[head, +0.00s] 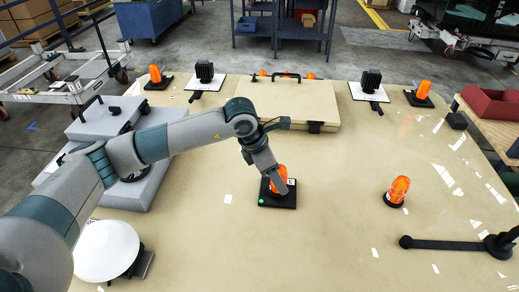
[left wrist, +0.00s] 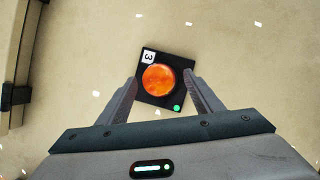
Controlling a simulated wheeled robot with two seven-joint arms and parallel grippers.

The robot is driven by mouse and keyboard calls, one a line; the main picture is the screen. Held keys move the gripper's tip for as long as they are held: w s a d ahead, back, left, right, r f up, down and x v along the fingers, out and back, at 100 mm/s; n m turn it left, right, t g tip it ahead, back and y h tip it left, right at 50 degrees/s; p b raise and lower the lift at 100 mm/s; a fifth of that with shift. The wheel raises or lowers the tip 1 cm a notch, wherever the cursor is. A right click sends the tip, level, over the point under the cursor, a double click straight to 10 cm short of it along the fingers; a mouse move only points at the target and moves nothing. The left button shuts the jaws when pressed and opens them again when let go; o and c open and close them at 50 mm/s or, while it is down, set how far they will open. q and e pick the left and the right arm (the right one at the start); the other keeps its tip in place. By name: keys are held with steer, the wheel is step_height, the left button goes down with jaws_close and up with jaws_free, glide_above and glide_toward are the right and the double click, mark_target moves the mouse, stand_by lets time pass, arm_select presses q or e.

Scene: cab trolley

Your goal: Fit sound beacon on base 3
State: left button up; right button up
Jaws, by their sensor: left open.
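An orange beacon (left wrist: 158,78) stands upright on a black square base (left wrist: 145,94) marked 3, with a green light showing at one corner. In the head view this beacon (head: 281,174) is partly hidden by my gripper, and the base (head: 277,203) lies on the beige surface. My left gripper (left wrist: 161,86) is open, with one finger on each side of the beacon. I cannot tell whether the fingers touch it. A second orange beacon (head: 399,188) with a dark foot stands apart to the right. My right gripper is not in view.
A beige case (head: 287,103) stands at the back, and grey cases (head: 107,118) at the left. A black rod (head: 445,244) lies at front right. The surface between the two beacons is clear.

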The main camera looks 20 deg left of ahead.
arm_select(q)
steer(key=b+v, duration=0.5)
steer(key=v, duration=0.9)
steer(key=shift+s+r, duration=0.15)
steer(key=shift+r, duration=0.2)
steer(key=shift+a, duration=0.1)
